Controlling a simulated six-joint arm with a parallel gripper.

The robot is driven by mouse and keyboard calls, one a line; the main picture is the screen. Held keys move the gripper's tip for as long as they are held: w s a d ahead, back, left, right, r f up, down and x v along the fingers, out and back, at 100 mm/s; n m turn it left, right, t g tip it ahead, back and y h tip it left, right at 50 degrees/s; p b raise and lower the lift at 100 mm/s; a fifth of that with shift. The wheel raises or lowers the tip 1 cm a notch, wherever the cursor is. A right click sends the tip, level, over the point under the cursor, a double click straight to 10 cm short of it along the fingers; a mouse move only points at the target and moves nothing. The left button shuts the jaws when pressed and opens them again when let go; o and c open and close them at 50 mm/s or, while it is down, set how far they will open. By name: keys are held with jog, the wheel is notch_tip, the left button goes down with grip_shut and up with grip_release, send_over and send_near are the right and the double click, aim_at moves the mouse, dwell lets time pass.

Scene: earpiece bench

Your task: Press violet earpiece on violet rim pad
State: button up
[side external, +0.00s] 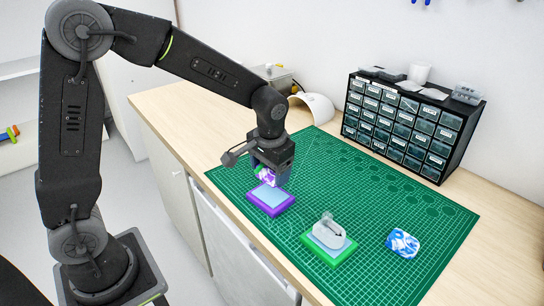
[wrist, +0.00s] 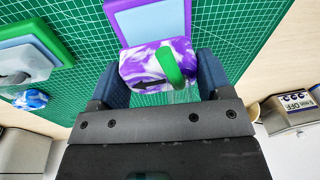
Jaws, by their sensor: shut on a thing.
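The violet earpiece is a violet-and-white marbled piece with a green curved part; it shows in the side view (side external: 266,175) and the wrist view (wrist: 148,62). My gripper (side external: 271,178) is shut on it, with one dark finger on each side in the wrist view (wrist: 160,78). The violet rim pad, a light-blue face in a violet border, lies on the mat just below the gripper in the side view (side external: 270,199); it shows at the top of the wrist view (wrist: 148,22). The earpiece appears above the pad; I cannot tell if they touch.
A green rim pad (side external: 326,256) with a clear-grey earpiece (side external: 328,232) on it stands to the right. A blue-and-white marbled earpiece (side external: 403,243) lies farther right on the green mat (side external: 420,205). A drawer cabinet (side external: 410,120) stands behind. The mat's front right is clear.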

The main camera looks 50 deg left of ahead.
aim_at(271, 194)
jog(key=shift+f, duration=0.1)
jog(key=shift+f, duration=2.15)
jog(key=shift+f, duration=0.35)
dwell(0.4)
jog(key=o, duration=1)
jog(key=shift+o, duration=0.2)
jog(key=shift+r, duration=0.1)
jog(key=r, duration=0.4)
jog(key=d+r, duration=0.1)
jog(key=r, duration=0.3)
jog(key=s+r, duration=0.1)
jog(key=r, duration=0.3)
jog(key=shift+d+r, duration=0.3)
jog(key=shift+r, duration=0.5)
